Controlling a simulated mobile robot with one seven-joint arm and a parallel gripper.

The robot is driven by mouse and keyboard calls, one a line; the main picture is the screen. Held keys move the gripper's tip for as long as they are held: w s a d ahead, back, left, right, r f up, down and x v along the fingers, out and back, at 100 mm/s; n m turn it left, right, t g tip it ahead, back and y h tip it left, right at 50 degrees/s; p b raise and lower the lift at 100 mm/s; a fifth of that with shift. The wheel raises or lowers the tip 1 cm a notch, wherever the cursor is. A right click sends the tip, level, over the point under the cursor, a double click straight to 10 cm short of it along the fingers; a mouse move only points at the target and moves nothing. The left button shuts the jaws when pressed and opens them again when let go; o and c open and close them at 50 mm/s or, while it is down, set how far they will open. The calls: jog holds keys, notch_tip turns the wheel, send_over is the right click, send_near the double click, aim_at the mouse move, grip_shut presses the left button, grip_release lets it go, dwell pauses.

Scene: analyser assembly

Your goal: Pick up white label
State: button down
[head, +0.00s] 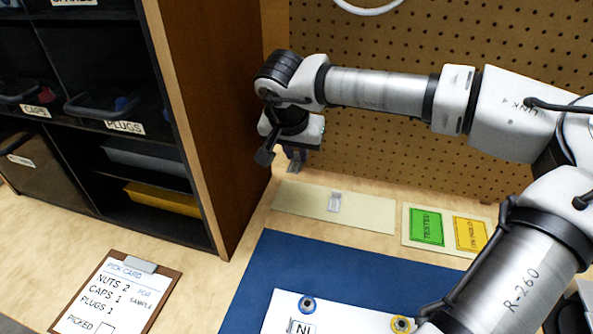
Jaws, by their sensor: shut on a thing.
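My gripper (295,165) points down above the left end of a pale strip (370,212) on the table, near the tall wooden cabinet side. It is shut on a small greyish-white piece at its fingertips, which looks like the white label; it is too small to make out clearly. Another small whitish piece (334,201) lies on the pale strip, to the right of and below my gripper, apart from it.
A card to the right bears a green label (427,226) and a yellow label (470,234). A blue mat (262,270) with a white panel (345,319) lies in front. A pick-card clipboard (150,304) lies at left. The cabinet (205,110) and pegboard (400,160) bound the space.

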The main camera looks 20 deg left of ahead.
aim_at(297, 162)
notch_tip(297, 162, up, 11)
dwell(0.3)
jog(key=shift+d+f, duration=0.1)
